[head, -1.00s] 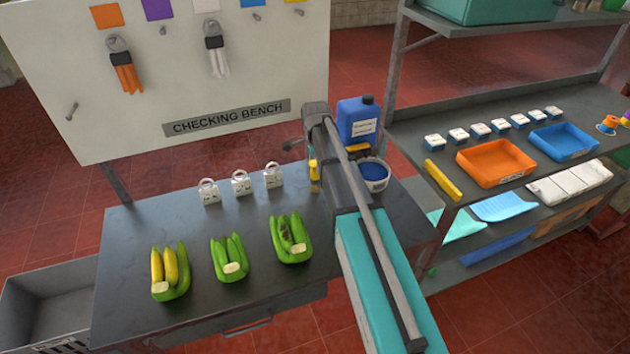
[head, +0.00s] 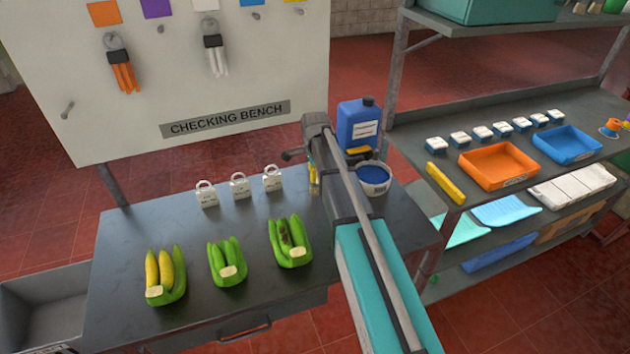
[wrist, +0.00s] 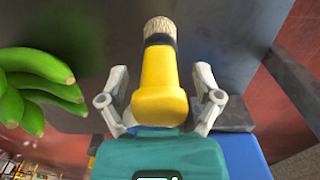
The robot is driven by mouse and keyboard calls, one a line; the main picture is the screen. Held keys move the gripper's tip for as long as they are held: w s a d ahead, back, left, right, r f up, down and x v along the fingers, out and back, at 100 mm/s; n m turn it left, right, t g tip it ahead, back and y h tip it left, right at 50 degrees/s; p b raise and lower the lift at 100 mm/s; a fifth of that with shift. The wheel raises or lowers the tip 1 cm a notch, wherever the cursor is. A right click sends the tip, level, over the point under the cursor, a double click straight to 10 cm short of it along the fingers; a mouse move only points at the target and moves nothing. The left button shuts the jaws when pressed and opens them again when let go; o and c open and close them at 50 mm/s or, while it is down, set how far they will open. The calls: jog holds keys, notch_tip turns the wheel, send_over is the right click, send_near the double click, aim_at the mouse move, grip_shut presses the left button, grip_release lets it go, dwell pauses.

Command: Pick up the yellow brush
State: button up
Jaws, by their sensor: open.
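The yellow brush (wrist: 158,80) is large in the middle of the wrist view, with pale bristles at the top and a dark band below them. Its rounded yellow handle end faces the camera. My gripper (wrist: 160,98) is open, with one grey finger on each side of the brush and visible gaps between. In the head view the brush (head: 314,180) shows as a thin yellow piece on the bench, mostly hidden behind my arm.
On the bench (head: 150,225) are several green and yellow banana bunches (head: 228,262) and white tags (head: 239,186). A blue jug (head: 358,125) and a white tub of blue liquid (head: 374,178) stand close by my arm. A shelf with trays (head: 497,165) is at the right.

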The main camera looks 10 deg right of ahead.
grip_shut()
dwell(0.3)
jog(key=shift+r, duration=0.25)
notch_tip(320, 180, up, 2)
jog(key=p, duration=0.2)
jog(key=shift+p, duration=0.3)
jog(key=s+r+p, duration=1)
jog(key=s, duration=0.4)
jog(key=shift+r, duration=0.3)
